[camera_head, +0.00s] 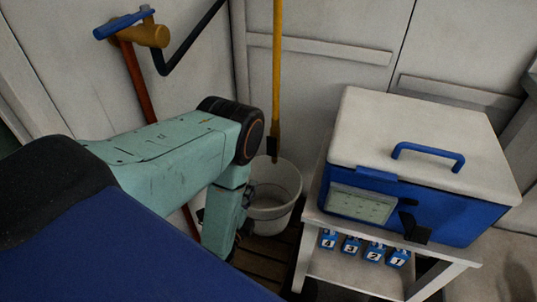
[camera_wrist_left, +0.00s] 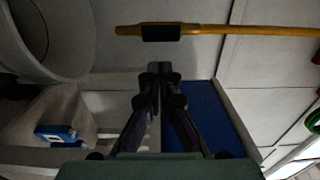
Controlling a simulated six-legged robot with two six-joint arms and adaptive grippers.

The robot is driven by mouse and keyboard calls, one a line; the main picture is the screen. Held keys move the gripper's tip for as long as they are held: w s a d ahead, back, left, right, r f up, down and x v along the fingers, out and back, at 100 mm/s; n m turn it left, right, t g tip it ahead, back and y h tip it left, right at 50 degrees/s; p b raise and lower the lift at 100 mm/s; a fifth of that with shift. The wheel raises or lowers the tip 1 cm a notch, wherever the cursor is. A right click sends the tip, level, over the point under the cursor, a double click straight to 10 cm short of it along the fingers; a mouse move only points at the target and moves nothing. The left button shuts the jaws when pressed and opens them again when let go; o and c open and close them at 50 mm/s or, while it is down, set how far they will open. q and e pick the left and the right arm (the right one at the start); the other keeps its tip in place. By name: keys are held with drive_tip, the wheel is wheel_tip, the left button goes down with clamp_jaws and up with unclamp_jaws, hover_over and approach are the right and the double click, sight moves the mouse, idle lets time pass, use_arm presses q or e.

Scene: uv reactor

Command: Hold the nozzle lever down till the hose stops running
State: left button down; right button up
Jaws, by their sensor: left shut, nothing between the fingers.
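A yellow hose (camera_head: 278,60) hangs down over the white bucket (camera_head: 288,205). A black piece (camera_head: 272,148) sits near its lower end, seemingly the nozzle with its lever; the lever cannot be told apart. In the left wrist view the black piece (camera_wrist_left: 162,33) lies ahead of my left gripper (camera_wrist_left: 160,68), with a gap in the picture. The gripper's fingers are together and empty. In the head view my left arm mostly hides the gripper, beside the bucket. No running water can be made out. My right gripper is not in view.
A blue and white box (camera_head: 430,130) with a blue handle stands on a white stand (camera_head: 350,275) at right. A blue-handled ochre fitting (camera_head: 145,36) on a red pipe (camera_head: 138,85) is at upper left.

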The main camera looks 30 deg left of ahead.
use_arm(q)
drive_tip(key=shift+w, duration=0.15)
drive_tip(key=b, duration=0.4)
approach(271, 148)
drive_tip(key=x, duration=0.6)
drive_tip(key=shift+f, duration=0.1)
drive_tip(key=shift+w+b, duration=0.3)
drive_tip(key=shift+w, duration=0.15)
drive_tip(key=shift+a, duration=0.1)
